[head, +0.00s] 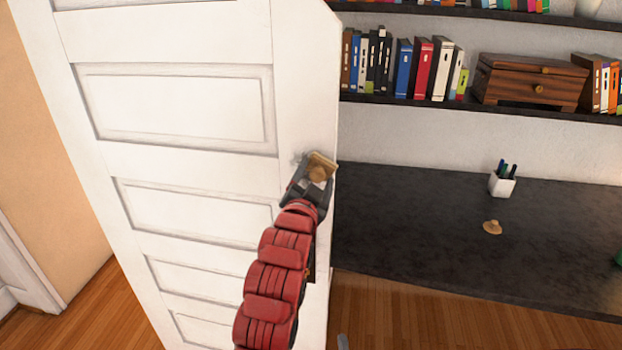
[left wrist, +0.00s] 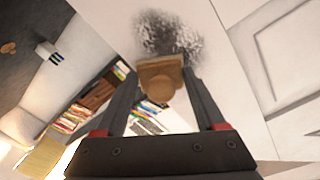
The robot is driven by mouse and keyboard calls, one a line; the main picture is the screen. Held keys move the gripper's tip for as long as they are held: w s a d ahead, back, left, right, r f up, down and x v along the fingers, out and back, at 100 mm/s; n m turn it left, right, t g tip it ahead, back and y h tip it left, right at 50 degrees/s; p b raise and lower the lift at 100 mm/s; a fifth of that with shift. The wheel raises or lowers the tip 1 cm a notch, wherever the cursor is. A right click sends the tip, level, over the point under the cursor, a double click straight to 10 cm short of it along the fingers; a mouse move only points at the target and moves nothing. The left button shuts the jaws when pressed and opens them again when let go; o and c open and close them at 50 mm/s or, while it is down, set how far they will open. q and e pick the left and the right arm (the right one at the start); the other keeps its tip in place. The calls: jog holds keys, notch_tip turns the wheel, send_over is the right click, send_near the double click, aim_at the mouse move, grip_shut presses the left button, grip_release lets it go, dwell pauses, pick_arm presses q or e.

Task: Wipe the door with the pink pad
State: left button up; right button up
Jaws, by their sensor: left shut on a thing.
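The white panelled door (head: 200,160) stands upright at the left of the head view. It also shows in the left wrist view (left wrist: 225,75). A dark grey smudge (left wrist: 170,35) is on its surface. My left gripper (head: 315,180) is near the door's right edge. Its fingers (left wrist: 160,90) are shut on the round knob of the pad (left wrist: 158,68), which looks tan rather than pink. The pad (head: 322,160) is at the door face by the smudge; I cannot tell if it touches. My right gripper is not in view.
Right of the door is a dark desk (head: 420,225) with a white pen cup (head: 502,185) and a small tan knobbed thing (head: 492,227). Shelves above hold books (head: 421,68) and a wooden box (head: 530,82). Wood floor (head: 105,310) is open at lower left.

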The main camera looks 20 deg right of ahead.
pick_arm(q)
jog(key=shift+s+a, duration=0.3)
jog(key=shift+s, duration=0.2)
jog(key=shift+b+v, duration=0.55)
jog(key=shift+v, duration=1.85)
jog(key=shift+s, duration=0.1)
jog(key=v, duration=0.2)
jog(key=shift+s+a+b, duration=0.3)
jog(key=shift+b, duration=0.05)
